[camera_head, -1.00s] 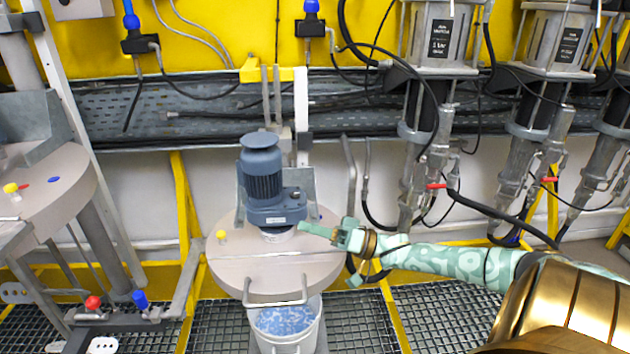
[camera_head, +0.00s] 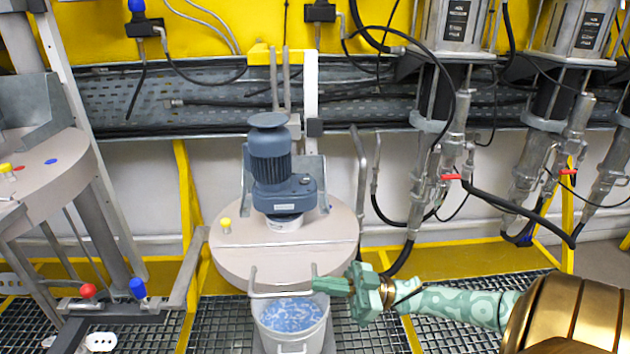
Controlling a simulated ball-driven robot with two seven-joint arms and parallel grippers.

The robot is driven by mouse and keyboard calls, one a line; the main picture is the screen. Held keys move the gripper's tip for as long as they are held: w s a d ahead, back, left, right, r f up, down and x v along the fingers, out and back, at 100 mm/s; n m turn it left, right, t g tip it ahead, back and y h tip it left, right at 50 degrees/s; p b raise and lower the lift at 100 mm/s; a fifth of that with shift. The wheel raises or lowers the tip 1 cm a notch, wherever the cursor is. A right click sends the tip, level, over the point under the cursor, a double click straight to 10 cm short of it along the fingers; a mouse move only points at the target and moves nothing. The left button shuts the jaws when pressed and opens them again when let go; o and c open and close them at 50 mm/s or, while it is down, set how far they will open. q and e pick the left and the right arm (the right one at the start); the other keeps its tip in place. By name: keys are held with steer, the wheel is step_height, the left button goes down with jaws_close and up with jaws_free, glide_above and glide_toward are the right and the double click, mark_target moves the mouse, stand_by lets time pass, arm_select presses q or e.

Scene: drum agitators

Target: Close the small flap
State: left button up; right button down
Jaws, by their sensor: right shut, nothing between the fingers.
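A round beige lid (camera_head: 225,255) with a blue-grey motor (camera_head: 272,175) on top stands in the middle of the head view. A straight seam crosses the lid in front of the motor, and the small flap (camera_head: 290,266) seems to be the part in front of it. A metal bar handle (camera_head: 275,295) shows at the flap's front edge. My right gripper (camera_head: 318,286) is shut and empty, its green fingertips at the right end of this handle. I cannot tell whether they touch it. My left gripper is not in view.
A white bucket (camera_head: 292,345) with blue-and-white contents is below the lid's front. A second beige lid (camera_head: 50,180) stands at left. Yellow frame posts (camera_head: 187,210) and hanging hoses (camera_head: 505,208) surround the lid. Metal grating (camera_head: 225,325) covers the floor.

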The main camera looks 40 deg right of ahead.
steer(key=shift+s+a+f+b, duration=0.1)
steer(key=shift+f+b, duration=0.2)
steer(key=shift+f, duration=0.45)
steer(key=shift+f, duration=0.1)
steer(key=shift+s, duration=0.1)
step_height(320, 180, up, 5)
steer(key=p, duration=0.4)
steer(key=b+v, duration=0.2)
steer(key=v, duration=0.8)
steer(key=shift+a+f, duration=0.2)
steer(key=shift+f, duration=0.15)
steer(key=shift+s, duration=0.1)
